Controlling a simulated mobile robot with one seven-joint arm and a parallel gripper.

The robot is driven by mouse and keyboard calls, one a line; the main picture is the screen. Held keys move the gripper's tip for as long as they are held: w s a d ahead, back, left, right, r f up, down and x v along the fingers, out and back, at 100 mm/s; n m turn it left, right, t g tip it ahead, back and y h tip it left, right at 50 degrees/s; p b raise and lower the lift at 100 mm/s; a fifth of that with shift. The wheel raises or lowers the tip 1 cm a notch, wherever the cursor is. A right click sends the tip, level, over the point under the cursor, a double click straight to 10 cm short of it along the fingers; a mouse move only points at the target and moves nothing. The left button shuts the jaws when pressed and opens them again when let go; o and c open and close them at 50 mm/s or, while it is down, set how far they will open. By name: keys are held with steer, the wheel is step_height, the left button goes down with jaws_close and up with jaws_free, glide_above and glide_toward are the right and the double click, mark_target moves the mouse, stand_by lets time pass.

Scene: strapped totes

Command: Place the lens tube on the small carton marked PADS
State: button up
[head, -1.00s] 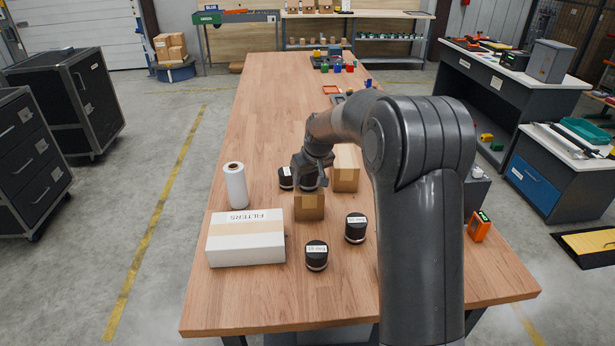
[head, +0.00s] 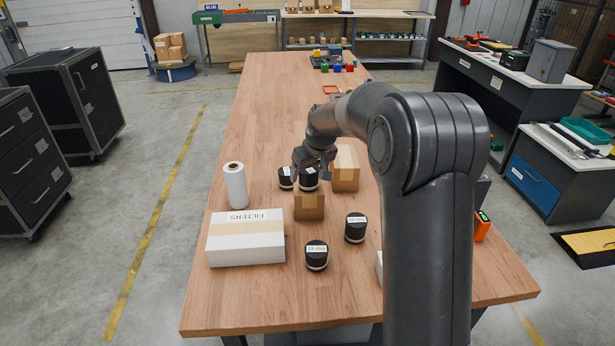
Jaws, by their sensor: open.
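A small brown carton (head: 309,207) stands on the wooden table, and its marking cannot be read from here. A black lens tube (head: 309,180) with a white label stands upright on top of it. My gripper (head: 310,165) is open, just above and behind this tube. Whether a finger still touches it I cannot tell. Similar black tubes stand on the table: one behind left of the carton (head: 285,178), one to its right (head: 355,228) and one in front (head: 317,256).
A white FILTERS box (head: 246,240) lies left of the small carton, with a white roll (head: 236,186) behind it. A taller brown carton (head: 346,170) stands behind right. An orange device (head: 482,227) is partly hidden by my arm.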

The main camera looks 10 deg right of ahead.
steer(key=s+d+r+m, duration=0.1)
steer(key=s+d+r, duration=0.2)
steer(key=s+r, duration=1.05)
steer(key=s+d+f+m, duration=0.1)
steer(key=s+d, duration=0.1)
steer(key=s, duration=1.2)
steer(key=s+d+f+m+t+h, duration=0.1)
steer(key=s+d+f+m, duration=0.1)
steer(key=s, duration=1.2)
steer(key=shift+f+m+t+h, duration=0.3)
